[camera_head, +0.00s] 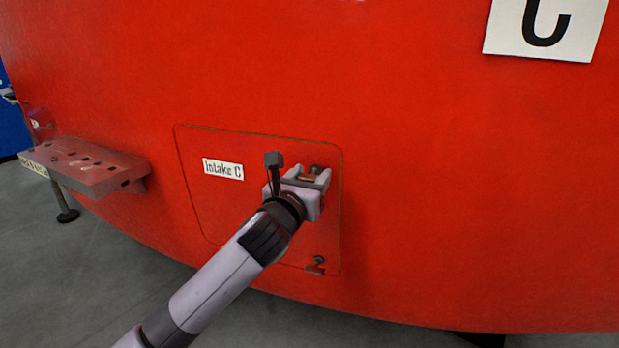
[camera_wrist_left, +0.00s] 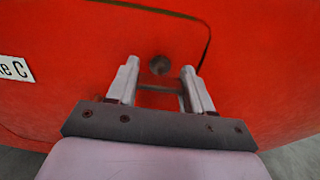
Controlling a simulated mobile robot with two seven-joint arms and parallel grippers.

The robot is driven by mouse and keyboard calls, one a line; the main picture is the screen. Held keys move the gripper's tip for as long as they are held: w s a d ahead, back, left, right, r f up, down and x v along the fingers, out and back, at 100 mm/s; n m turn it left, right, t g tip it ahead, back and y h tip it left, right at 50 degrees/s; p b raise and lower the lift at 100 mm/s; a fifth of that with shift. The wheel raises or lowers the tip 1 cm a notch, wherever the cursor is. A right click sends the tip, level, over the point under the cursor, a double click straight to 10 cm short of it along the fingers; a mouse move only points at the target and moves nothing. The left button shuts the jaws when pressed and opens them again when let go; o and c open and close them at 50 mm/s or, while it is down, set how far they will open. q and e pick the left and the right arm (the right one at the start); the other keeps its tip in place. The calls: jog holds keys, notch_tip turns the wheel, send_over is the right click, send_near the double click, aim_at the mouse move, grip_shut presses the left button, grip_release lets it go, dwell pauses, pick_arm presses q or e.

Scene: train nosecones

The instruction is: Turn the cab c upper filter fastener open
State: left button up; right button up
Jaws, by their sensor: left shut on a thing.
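The red intake panel (camera_head: 235,205) carries a white "Intake C" label and sits in the curved red cab wall. The upper filter fastener (camera_head: 317,169) is a small dark round knob near the panel's upper right corner. My left gripper (camera_head: 310,177) is at this fastener, its fingers pointing at the panel. In the left wrist view, the round head of the upper filter fastener (camera_wrist_left: 159,65) shows just beyond the fingertips of my left gripper (camera_wrist_left: 161,78). The gripper is shut on the fastener; its lower part is partly hidden between the fingers. My right gripper is out of view.
A lower fastener (camera_head: 318,262) sits near the panel's lower right corner. A red perforated step (camera_head: 85,163) juts out at the left. A white "C" sign (camera_head: 545,28) is at the upper right. The wall right of the panel is bare.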

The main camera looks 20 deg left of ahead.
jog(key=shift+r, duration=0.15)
pick_arm(q)
jog(key=shift+r+n+p, duration=0.1)
jog(key=shift+n+p, duration=1.3)
jog(key=shift+n, duration=0.2)
jog(key=shift+n+p, duration=0.5)
jog(key=shift+n, duration=0.4)
jog(key=shift+n+p, duration=0.4)
jog(key=shift+n, duration=0.5)
jog(key=n+p, duration=0.1)
jog(key=n, duration=0.3)
jog(key=shift+n, duration=0.3)
jog(key=n+p, duration=0.1)
jog(key=n, duration=0.2)
jog(key=shift+f+n+p, duration=0.2)
jog(key=shift+n+p, duration=0.1)
jog(key=shift+n, duration=1.4)
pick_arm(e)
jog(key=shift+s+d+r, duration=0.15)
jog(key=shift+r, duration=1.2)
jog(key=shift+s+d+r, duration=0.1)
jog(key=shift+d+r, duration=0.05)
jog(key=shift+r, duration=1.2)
